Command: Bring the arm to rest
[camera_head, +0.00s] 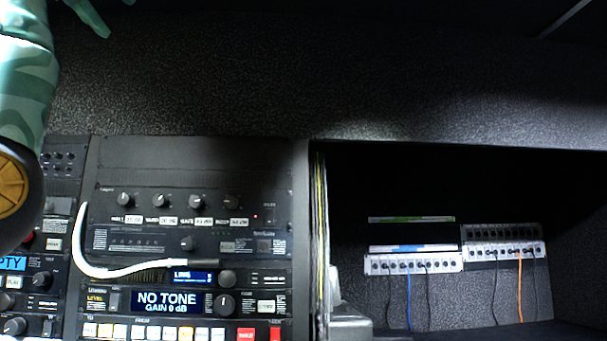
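My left arm (22,85) comes in along the left edge, teal with a camouflage pattern. An orange-capped joint (12,185) of it covers part of the leftmost rack. A teal piece that looks like the tip of my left gripper (90,16) shows at the top left, cut off by the frame edge. It is up against the dark wall area in the picture, above the racks. I cannot tell whether it is open or shut, and I see nothing held in it. My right arm and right gripper are not in view.
An equipment rack (190,215) holds knobs, buttons and a "NO TONE" display (166,301). A white cable (115,272) curves across its front. At right, a dark recess holds patch panels (412,262) with hanging cords and a grey object (350,324).

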